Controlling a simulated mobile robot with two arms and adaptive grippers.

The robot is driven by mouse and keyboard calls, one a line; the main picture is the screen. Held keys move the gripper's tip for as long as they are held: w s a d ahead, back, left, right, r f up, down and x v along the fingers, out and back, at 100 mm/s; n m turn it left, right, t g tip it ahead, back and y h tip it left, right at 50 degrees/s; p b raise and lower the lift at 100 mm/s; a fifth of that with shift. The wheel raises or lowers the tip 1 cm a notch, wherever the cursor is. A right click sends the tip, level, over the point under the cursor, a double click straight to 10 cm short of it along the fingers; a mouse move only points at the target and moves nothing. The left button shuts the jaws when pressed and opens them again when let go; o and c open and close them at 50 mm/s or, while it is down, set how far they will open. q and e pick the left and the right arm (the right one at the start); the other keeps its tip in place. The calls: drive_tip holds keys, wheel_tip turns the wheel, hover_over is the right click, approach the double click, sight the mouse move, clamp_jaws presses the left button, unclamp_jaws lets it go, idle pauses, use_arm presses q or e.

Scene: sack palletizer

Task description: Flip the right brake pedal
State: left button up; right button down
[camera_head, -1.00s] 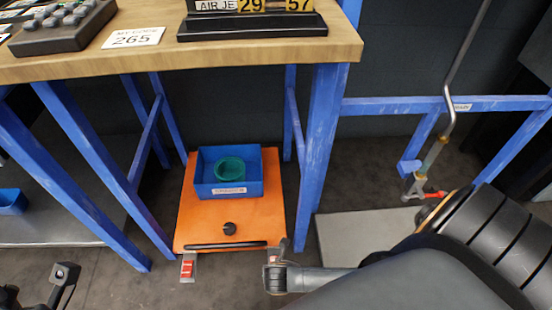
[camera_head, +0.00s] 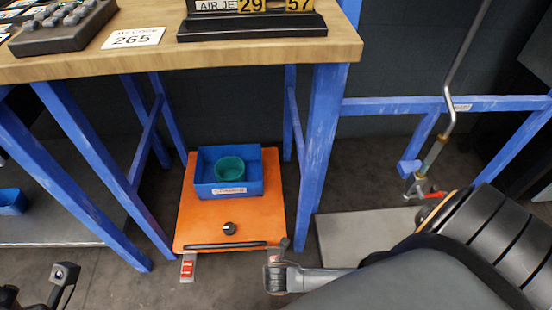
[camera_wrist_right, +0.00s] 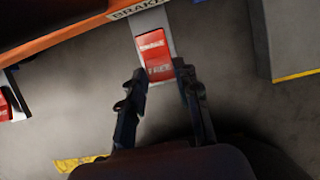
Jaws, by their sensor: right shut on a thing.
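The right brake pedal (camera_wrist_right: 153,48) is a red plate on a grey metal bracket at the edge of the orange cart. In the wrist view it lies at and just beyond the fingertips of my right gripper (camera_wrist_right: 158,75). The two fingers are on either side of its near end, shut on it. In the head view my right gripper (camera_head: 278,258) is at the cart's front right corner and mostly hides this pedal. The left brake pedal (camera_head: 187,268) is red and shows at the front left corner. My left gripper (camera_head: 62,285) is partly visible at the lower left.
The orange cart (camera_head: 215,220) carries a blue bin (camera_head: 230,188) with a green round container (camera_head: 230,168). It stands under a wooden table (camera_head: 100,62) with blue legs. A grey plate (camera_head: 350,240) lies on the floor to the right. Floor in front of the cart is clear.

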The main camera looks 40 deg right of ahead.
drive_tip(key=c, duration=1)
unclamp_jaws()
drive_tip(key=shift+o, duration=0.2)
drive_tip(key=shift+r, duration=0.1)
drive_tip(key=v, duration=1.2)
drive_tip(key=shift+a, duration=0.15)
